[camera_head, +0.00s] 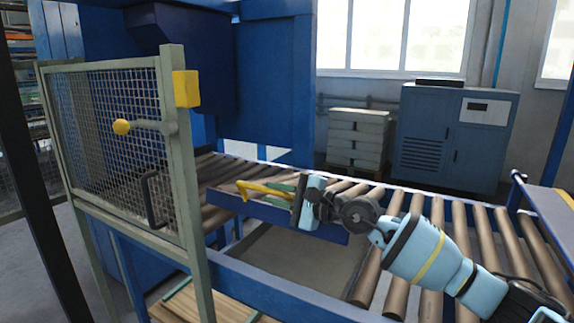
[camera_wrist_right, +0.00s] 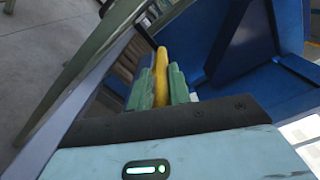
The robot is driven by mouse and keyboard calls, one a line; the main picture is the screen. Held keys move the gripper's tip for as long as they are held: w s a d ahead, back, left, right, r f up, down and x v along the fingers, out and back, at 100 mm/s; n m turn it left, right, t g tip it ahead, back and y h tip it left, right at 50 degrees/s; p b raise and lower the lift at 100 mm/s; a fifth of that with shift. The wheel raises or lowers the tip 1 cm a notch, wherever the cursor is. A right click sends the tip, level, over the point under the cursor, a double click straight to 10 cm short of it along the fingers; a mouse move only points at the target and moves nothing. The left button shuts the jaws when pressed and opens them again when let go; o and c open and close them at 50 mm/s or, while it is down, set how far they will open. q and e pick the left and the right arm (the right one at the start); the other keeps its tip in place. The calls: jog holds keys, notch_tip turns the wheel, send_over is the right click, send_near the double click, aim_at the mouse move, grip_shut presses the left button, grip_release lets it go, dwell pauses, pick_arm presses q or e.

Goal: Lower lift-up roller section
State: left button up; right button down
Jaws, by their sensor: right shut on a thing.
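The lift-up roller section shows in the head view as a short run of brown rollers behind a blue front bar (camera_head: 235,204). The bar stands apart from and above the near conveyor frame (camera_head: 285,290), with an open gap below it. A yellow handle (camera_head: 252,187) is on the section. My right gripper (camera_head: 281,190) is at this handle. In the right wrist view its green fingers (camera_wrist_right: 161,88) are shut on the yellow handle (camera_wrist_right: 161,62), one on each side. Part of the section is hidden behind my right gripper and arm. My left gripper is not in view.
Fixed rollers (camera_head: 402,265) run on the right. A blue machine housing (camera_head: 270,85) is behind. A cabinet (camera_head: 455,135) and stacked crates (camera_head: 358,140) stand at the back.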

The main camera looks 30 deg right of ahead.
aim_at(273, 216)
notch_tip(273, 216, down, 9)
jog(key=s+a+n+b, duration=0.1)
jog(key=b, duration=0.1)
jog(key=shift+a+n+b, duration=0.3)
jog(key=shift+a, duration=0.1)
jog(key=c, duration=1.4)
grip_release()
jog(key=shift+d, duration=0.1)
jog(key=shift+r, duration=0.1)
notch_tip(273, 216, up, 4)
jog(key=p, duration=0.1)
jog(key=s+a+p, duration=0.1)
jog(key=s+a, duration=0.2)
jog(key=s, duration=0.4)
jog(key=s+a+p, duration=0.1)
jog(key=s+a, duration=0.3)
jog(key=s, duration=0.3)
jog(key=shift+s+r, duration=0.3)
jog(key=shift+r, duration=0.05)
